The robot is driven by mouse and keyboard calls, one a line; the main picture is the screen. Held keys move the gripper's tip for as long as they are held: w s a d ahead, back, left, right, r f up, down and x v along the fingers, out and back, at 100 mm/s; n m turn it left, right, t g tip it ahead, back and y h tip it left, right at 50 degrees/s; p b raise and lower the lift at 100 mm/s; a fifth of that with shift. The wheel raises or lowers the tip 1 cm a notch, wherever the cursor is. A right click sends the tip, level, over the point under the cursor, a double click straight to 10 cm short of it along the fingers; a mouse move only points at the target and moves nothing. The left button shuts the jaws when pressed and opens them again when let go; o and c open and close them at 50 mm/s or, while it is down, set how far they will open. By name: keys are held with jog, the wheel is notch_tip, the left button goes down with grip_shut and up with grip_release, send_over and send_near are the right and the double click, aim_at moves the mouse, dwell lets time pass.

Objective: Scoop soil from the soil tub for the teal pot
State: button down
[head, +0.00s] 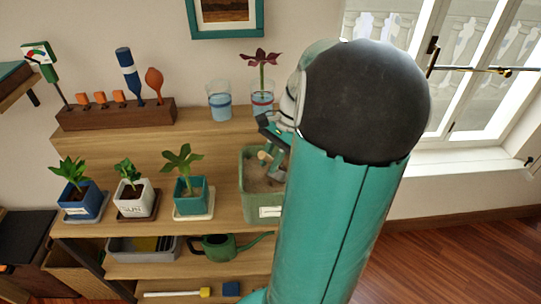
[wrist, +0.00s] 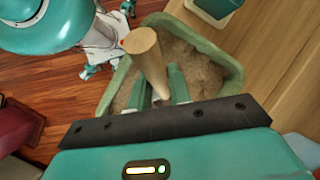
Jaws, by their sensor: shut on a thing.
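The green soil tub (head: 248,208) stands at the right end of the shelf, with brown soil (head: 258,178) in it. It also fills the middle of the wrist view (wrist: 232,72). My gripper (head: 270,150) is over the tub. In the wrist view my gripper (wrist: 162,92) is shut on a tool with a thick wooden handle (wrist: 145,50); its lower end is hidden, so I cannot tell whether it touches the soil. The teal pot (head: 184,196) with a leafy plant stands left of the tub on a saucer (head: 196,215).
A white pot (head: 132,203) and a blue pot (head: 82,207) stand further left. A green watering can (head: 218,248) sits below.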

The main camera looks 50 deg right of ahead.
dwell(0.6)
jog(key=shift+a+r+h, duration=0.4)
jog(key=shift+r+h, duration=0.1)
jog(key=shift+r, duration=0.35)
jog(key=shift+a+r+h, duration=0.4)
jog(key=shift+r+h, duration=0.1)
jog(key=shift+r, duration=0.35)
jog(key=shift+a+r+h, duration=0.4)
jog(key=shift+r+h, duration=0.1)
jog(key=shift+r, duration=0.35)
